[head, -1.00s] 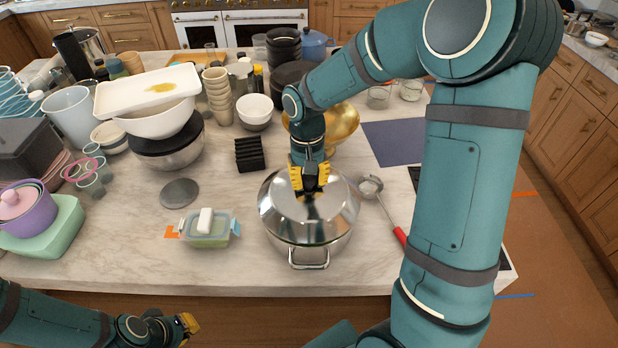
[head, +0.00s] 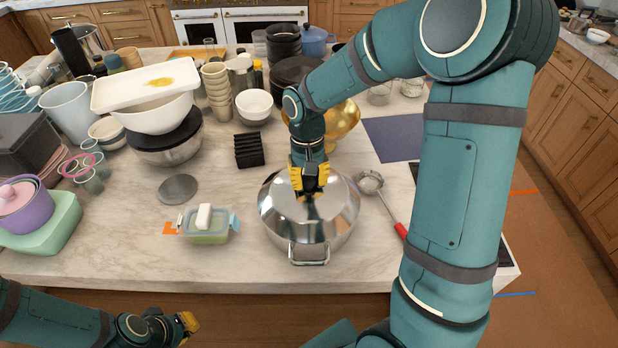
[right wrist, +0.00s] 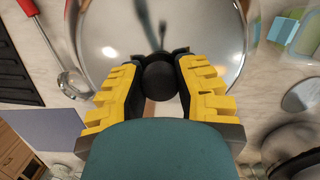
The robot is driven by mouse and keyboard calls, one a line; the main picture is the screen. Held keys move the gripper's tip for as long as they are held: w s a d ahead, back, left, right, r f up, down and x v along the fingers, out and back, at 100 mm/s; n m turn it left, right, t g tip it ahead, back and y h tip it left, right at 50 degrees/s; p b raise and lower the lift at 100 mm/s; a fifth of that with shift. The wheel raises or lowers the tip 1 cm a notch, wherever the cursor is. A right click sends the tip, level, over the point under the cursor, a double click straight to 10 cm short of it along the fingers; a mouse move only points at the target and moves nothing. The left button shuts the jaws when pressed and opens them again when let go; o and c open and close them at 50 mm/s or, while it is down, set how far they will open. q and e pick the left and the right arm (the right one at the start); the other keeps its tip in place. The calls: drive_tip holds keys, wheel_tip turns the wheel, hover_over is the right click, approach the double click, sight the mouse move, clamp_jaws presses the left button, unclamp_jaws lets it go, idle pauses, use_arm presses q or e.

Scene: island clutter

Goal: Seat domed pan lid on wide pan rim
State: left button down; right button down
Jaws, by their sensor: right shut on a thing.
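The domed steel pan lid (head: 334,208) lies over the wide steel pan (head: 297,245) near the island's front edge. The pan's loop handle shows at its front. My right gripper (head: 309,190) is above the lid's centre, shut on its black knob. The right wrist view shows the dark knob between the yellow fingers (right wrist: 160,80) and the shiny lid (right wrist: 110,30) below. I cannot tell whether the lid's edge is fully down on the rim all around. My left gripper (head: 190,322) is low at the left, off the counter front; its jaw opening is not clear.
A ladle with a red handle (head: 400,231) lies right of the pan. A small green container (head: 207,230) with a white block and a grey disc (head: 178,189) lie to the left. A gold bowl (head: 343,118) and a black rack (head: 249,149) stand behind.

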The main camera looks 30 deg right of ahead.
drive_tip(key=c, duration=0.7)
unclamp_jaws()
drive_tip(key=shift+c, duration=0.2)
wheel_tip(320, 180, up, 12)
drive_tip(key=w, duration=0.1)
drive_tip(key=shift+w+d, duration=0.25)
drive_tip(key=shift+w, duration=0.05)
drive_tip(key=shift+f, duration=0.15)
